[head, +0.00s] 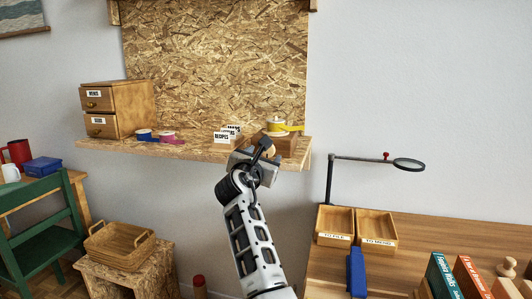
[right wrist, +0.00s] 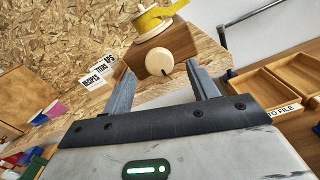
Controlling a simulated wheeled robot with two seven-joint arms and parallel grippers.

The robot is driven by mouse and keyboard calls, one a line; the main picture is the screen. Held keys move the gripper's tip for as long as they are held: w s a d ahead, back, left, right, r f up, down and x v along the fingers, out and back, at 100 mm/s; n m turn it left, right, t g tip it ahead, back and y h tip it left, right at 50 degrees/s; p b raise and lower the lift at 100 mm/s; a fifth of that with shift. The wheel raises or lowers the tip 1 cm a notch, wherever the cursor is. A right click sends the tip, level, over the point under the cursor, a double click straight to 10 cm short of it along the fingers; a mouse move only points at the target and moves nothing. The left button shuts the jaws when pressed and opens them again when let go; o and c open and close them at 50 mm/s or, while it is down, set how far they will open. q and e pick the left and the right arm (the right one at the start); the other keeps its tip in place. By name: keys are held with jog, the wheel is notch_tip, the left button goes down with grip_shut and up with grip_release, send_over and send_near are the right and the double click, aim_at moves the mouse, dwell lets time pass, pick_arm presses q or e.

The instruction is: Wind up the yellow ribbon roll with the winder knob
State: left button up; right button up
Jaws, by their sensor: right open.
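The yellow ribbon roll (head: 278,127) sits on a wooden winder block (head: 287,143) at the right end of the OSB shelf. A loose end of yellow ribbon sticks out to the right. The right wrist view shows the yellow ribbon (right wrist: 153,18) and the round, pale wooden winder knob (right wrist: 159,62) on the block's front face. My right gripper (head: 266,147) is in front of the block, hiding part of it in the head view. Its fingers (right wrist: 162,82) are open, with the knob ahead of and between the tips; no contact shows. My left gripper is not in view.
Recipe cards (head: 222,137) stand on the shelf left of the block, with blue and pink ribbon rolls (head: 166,136) and a drawer box (head: 118,109) further left. A magnifier arm (head: 360,158) and two wooden trays (head: 335,222) are to the right, lower down.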

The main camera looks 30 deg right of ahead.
aim_at(268, 151)
jog(key=x, duration=0.4)
jog(key=shift+a, duration=0.1)
jog(key=c, duration=1)
jog(key=m, duration=0.4)
jog(key=o, duration=1)
